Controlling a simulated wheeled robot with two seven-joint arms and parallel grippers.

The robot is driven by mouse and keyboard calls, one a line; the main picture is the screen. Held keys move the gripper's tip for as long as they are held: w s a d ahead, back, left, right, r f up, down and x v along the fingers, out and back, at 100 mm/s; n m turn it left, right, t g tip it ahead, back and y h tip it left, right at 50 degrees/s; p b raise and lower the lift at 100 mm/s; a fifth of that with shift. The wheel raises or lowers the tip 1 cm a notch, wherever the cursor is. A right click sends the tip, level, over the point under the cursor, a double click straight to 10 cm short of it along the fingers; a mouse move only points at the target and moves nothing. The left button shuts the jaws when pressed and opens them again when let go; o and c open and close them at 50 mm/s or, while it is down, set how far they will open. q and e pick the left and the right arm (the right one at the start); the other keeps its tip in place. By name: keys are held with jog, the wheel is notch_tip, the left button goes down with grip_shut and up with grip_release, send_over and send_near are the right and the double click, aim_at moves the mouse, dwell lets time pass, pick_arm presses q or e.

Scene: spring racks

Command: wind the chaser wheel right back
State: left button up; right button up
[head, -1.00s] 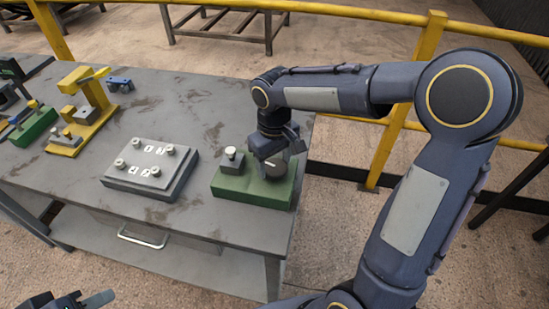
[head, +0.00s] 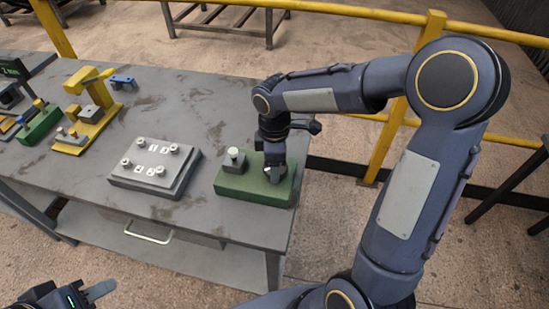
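A green block (head: 230,186) sits near the right end of the grey table, with a small grey block and knob (head: 235,158) on its left part. My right gripper (head: 273,172) points down at the right part of the green block. The chaser wheel cannot be made out for certain; the gripper covers most of what stands there. Whether its fingers are shut on something is hidden. My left gripper (head: 88,294) is at the bottom left edge, partly cut off, away from the table's objects; its opening is unclear.
A grey plate (head: 152,170) with several knobs and white labels lies left of the green block. Yellow (head: 86,118) and green (head: 40,125) fixtures stand farther left. A small blue piece (head: 123,82) lies behind them. A yellow railing (head: 330,12) runs behind the table (head: 200,85).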

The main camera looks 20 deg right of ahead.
jog(key=n+p, duration=0.1)
jog(key=n, duration=0.3)
jog(key=shift+r+n+p, duration=0.15)
jog(key=shift+n+p, duration=0.15)
jog(key=shift+p, duration=0.05)
jog(key=n+p, duration=0.1)
jog(key=n, duration=0.3)
jog(key=shift+p, duration=0.35)
jog(key=o, duration=1)
jog(key=shift+c, duration=0.2)
notch_tip(320, 180, up, 8)
jog(key=shift+f, duration=0.2)
